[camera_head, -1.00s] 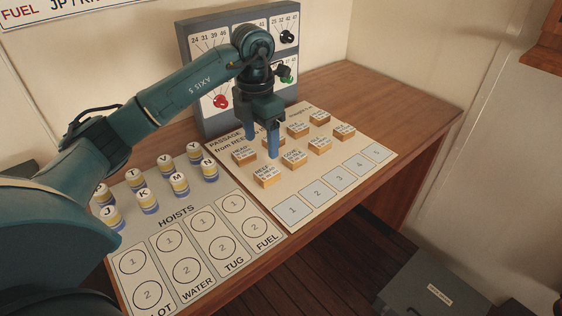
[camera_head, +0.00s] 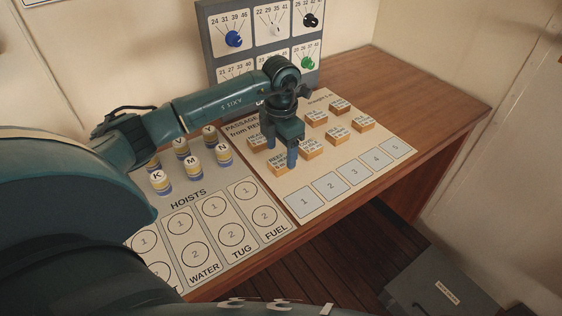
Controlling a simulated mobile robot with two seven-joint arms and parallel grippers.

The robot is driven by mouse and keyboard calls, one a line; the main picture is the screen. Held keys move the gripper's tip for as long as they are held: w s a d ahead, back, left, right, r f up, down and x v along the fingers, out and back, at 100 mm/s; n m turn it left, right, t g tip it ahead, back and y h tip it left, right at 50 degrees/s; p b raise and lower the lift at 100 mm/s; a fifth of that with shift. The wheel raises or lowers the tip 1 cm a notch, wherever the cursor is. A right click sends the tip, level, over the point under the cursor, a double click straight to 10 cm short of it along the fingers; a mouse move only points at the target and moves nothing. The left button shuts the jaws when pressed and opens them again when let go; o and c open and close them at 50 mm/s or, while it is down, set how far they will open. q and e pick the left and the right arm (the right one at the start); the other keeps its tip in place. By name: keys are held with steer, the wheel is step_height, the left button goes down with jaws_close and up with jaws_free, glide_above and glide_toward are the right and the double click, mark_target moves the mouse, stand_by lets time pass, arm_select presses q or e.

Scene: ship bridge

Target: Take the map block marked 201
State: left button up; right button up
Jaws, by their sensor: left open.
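Several small orange map blocks with white printed labels stand on the passage board (camera_head: 305,207). The print is too small to find 201. A block reading HEAD (camera_head: 257,143) is at the left, one reading REEF (camera_head: 279,164) at the front, and one reading COVE (camera_head: 311,150) right of it. My left gripper (camera_head: 281,147) is open and points down among these three. One finger is by the HEAD block, the other in front of or between the REEF and COVE blocks; contact cannot be told. The gripper hides the board behind it. My right gripper is not in view.
More blocks (camera_head: 362,125) stand to the right and back. Numbered squares (camera_head: 354,172) line the board's front edge, empty. A hoists board (camera_head: 246,240) with lettered cylinders (camera_head: 192,167) lies left. A knob panel (camera_head: 207,60) stands behind. Bare wooden desk (camera_head: 420,90) is right.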

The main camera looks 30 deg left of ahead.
mark_target(281, 160)
arm_select(q)
steer(key=shift+f, duration=1.5)
steer(key=shift+w, duration=0.1)
steer(key=shift+c, duration=0.3)
steer(key=c, duration=1)
